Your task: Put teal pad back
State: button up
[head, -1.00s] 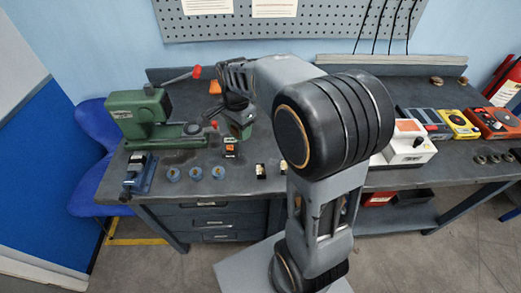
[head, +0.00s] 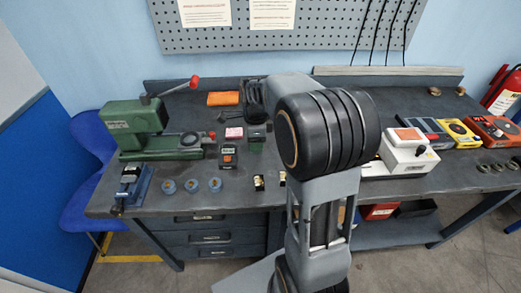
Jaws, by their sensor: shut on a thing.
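My gripper (head: 257,118) hangs at the end of my arm over the middle-left of the bench. It is shut on a small dark green block, which I take to be the teal pad (head: 257,134). Fingertip contact is small and hard to make out. The pad shows just below the black gripper body, right of a small pink-and-white box (head: 234,132) and behind a black device with an orange-red button (head: 228,157). I cannot tell its exact height above the bench.
A green machine (head: 140,130) with a red-knobbed lever stands left. An orange cloth (head: 223,98) lies behind. A white instrument (head: 407,150) stands right of my arm.

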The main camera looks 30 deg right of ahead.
send_over(261, 156)
notch_tip(261, 156, down, 6)
jog(key=shift+f, duration=1.45)
jog(key=shift+f, duration=0.15)
jog(key=o, duration=0.9)
